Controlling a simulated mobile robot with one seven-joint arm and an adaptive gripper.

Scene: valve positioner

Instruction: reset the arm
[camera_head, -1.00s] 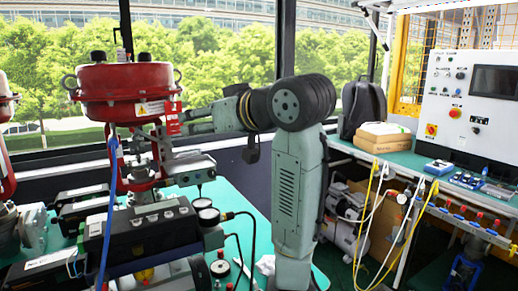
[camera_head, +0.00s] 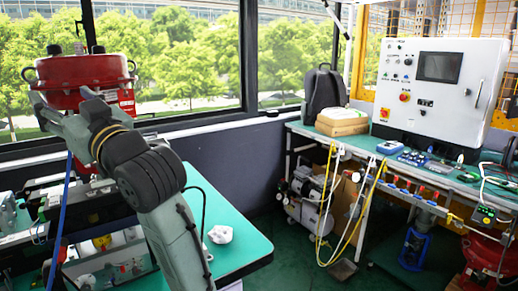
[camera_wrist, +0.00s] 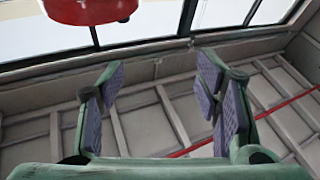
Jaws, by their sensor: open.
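In the head view my green-grey arm rises from the bottom and bends to the upper left, in front of the red valve actuator (camera_head: 75,72). The underside of a red rounded body (camera_wrist: 92,8) shows at the top left of the wrist view, apart from my fingers.
At the right is a workbench with a white control cabinet (camera_head: 436,92), a cardboard box (camera_head: 341,124) and a black backpack (camera_head: 323,95). Open floor lies between them.

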